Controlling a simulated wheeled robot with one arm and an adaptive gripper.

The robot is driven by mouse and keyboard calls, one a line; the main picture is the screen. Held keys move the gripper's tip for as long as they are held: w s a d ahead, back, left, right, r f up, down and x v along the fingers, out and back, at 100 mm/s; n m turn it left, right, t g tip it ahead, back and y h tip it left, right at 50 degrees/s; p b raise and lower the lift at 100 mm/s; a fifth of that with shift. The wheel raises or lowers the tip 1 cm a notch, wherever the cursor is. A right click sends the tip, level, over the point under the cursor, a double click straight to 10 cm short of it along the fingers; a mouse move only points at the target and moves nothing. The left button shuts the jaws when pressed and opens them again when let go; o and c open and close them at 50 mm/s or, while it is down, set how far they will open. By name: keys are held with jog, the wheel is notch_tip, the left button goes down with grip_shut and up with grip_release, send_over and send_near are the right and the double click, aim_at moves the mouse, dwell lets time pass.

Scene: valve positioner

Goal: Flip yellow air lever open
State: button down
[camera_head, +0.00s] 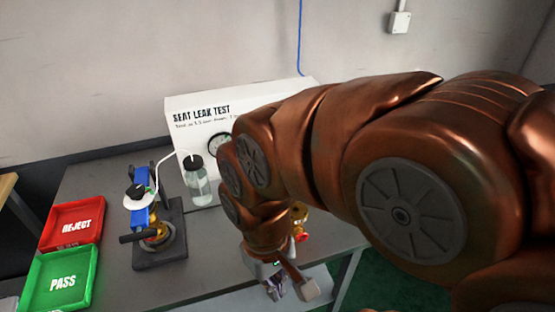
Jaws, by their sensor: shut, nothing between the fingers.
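My copper-coloured arm covers the right and centre of the head view. My gripper (276,287) hangs at the lower middle, over the front part of the table, small and partly hidden by the wrist; it is shut and holds nothing. A brass-yellow fitting with a red part (300,222) shows just behind my wrist, mostly covered by the arm. I cannot make out a yellow air lever for certain, nor its position. A valve assembly with a blue bracket (141,218) stands on a dark base to the left, well apart from my gripper.
A white "SEAT LEAK TEST" panel (190,108) with a gauge stands at the back, partly behind my arm. A clear bottle (198,184) with a white tube stands before it. Red REJECT (72,228) and green PASS (62,281) trays lie at left. The front middle table is clear.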

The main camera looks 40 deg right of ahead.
dwell(0.3)
jog(key=w+d+m+t, duration=0.1)
jog(key=w+d, duration=0.3)
jog(key=w, duration=0.3)
jog(key=w+d+t+b, duration=0.1)
jog(key=w+d, duration=0.4)
jog(key=w, duration=0.3)
jog(key=w+d+m+t, duration=0.1)
jog(key=w+d, duration=0.3)
jog(key=w, duration=0.3)
jog(key=w+d+f+m+t, duration=0.1)
jog(key=w+d, duration=0.3)
jog(key=d, duration=0.8)
jog(key=w+d+f+t+h, duration=0.1)
jog(key=w+d, duration=0.3)
jog(key=d, duration=0.8)
jog(key=shift+d+f+m+b, duration=0.25)
jog(key=shift+m+b, duration=0.1)
jog(key=shift+m, duration=0.05)
